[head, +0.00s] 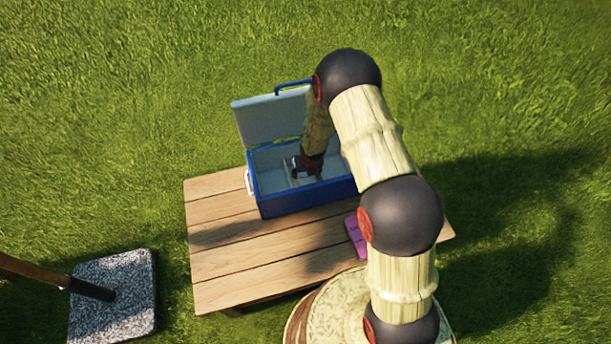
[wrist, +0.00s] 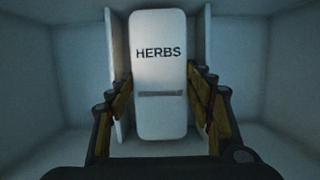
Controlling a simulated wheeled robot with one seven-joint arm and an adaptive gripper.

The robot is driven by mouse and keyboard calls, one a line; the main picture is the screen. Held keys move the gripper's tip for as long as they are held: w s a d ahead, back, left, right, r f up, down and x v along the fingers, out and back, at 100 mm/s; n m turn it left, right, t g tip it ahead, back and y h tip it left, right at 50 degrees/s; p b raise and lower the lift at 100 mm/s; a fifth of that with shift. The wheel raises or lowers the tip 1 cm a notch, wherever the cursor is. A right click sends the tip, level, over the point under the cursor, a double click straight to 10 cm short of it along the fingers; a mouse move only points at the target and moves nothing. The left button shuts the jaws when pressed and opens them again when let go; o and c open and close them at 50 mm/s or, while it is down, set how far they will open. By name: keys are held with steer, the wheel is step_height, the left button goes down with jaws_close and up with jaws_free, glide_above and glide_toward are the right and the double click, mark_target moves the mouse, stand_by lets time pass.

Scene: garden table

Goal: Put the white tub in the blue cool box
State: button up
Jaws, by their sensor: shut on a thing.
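The blue cool box (head: 292,199) stands on the wooden table with its lid (head: 271,119) raised at the back. My gripper (head: 305,171) reaches down inside the box. In the wrist view, my gripper (wrist: 161,103) is shut on a white tub (wrist: 159,70) marked HERBS, with one finger on each side of it. The tub is inside the pale walls of the box. I cannot tell whether its underside touches the box floor. In the head view the tub is mostly hidden by my gripper and arm.
A pink-purple item (head: 356,237) lies on the wooden table (head: 245,262) in front of the box, partly behind my arm. White upright panels (wrist: 120,75) flank the tub. A speckled stone base (head: 112,297) with a pole stands on the grass at left. The table's left part is clear.

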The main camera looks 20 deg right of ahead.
steer(key=shift+f, duration=0.1)
steer(key=shift+f, duration=0.1)
steer(key=shift+f+b, duration=0.4)
steer(key=shift+f, duration=0.05)
steer(key=shift+f, duration=0.1)
steer(key=o, duration=1)
